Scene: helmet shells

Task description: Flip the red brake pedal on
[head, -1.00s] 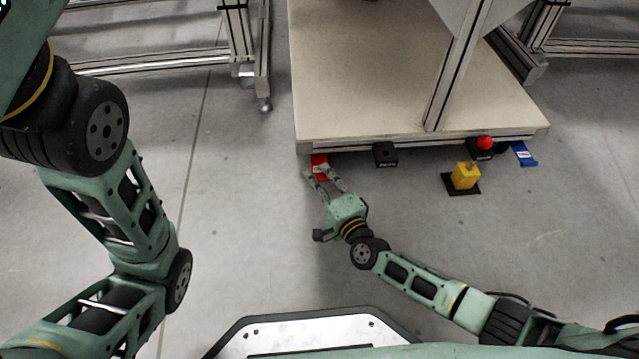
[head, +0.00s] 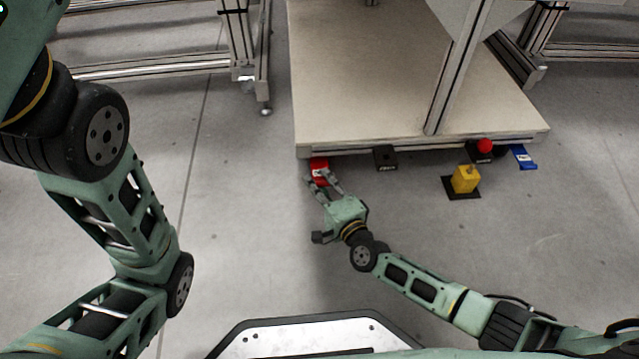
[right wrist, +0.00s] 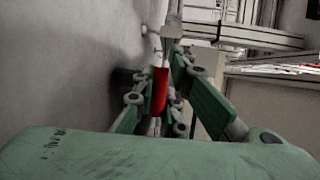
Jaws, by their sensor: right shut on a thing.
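The red brake pedal (head: 319,168) sticks out from under the front left corner of the cart's platform. My right gripper (head: 320,184) reaches it from the front and is shut on it. In the right wrist view the red pedal (right wrist: 159,92) stands between the two green fingers (right wrist: 158,100). The fingers hide part of its lower end. My left arm (head: 110,210) comes in at the left, but its gripper is outside the view.
The beige platform (head: 380,80) lies above the pedals. A black block (head: 386,158), a red knob (head: 485,146), a blue pedal (head: 524,157) and a yellow block (head: 466,179) on a black base sit to the right. The floor at the left is clear.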

